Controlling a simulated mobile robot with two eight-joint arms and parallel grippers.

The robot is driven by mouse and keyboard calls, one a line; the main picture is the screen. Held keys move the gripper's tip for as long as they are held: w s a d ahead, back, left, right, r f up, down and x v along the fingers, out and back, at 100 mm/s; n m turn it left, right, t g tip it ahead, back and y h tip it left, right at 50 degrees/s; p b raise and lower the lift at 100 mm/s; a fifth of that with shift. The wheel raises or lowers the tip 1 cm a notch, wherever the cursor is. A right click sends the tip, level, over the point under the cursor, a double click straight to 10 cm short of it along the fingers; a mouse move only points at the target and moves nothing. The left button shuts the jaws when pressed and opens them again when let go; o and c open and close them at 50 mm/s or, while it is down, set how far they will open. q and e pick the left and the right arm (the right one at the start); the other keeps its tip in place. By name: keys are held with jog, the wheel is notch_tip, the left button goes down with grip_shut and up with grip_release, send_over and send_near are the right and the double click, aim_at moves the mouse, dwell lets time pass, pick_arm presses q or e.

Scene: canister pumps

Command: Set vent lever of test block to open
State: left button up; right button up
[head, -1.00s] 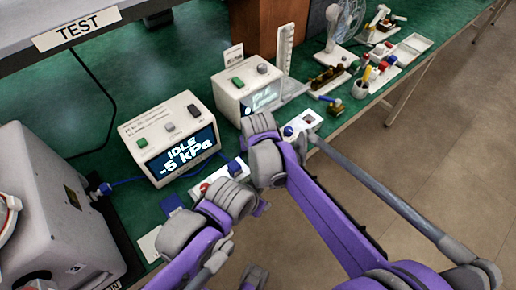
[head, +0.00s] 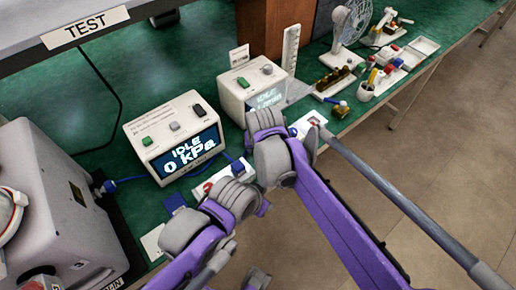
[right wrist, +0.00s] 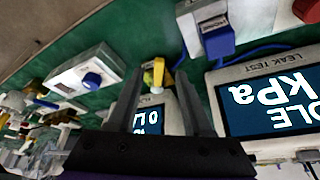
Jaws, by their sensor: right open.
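The white test block (head: 222,180), with a red knob (head: 207,187) and a blue fitting (head: 236,167), lies in front of the kPa box and is partly hidden by my arms. In the right wrist view the blue fitting (right wrist: 217,40) is at the top. A small yellow lever-like part (right wrist: 157,76) shows between and beyond the fingers of my right gripper (right wrist: 163,95). I cannot tell for certain that it is the vent lever. The gripper is open, with nothing visibly held. Its fingers are hidden in the head view. My left gripper cannot be made out.
The leak test box (head: 174,140) reads IDLE 0 kPa. The flow meter box (head: 250,87) stands behind my right arm. A blue hose (head: 128,181) runs at the left. A fan (head: 350,22) and small parts stand at the far right of the green bench.

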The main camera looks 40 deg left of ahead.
jog(key=v, duration=0.7)
jog(key=shift+f, duration=0.1)
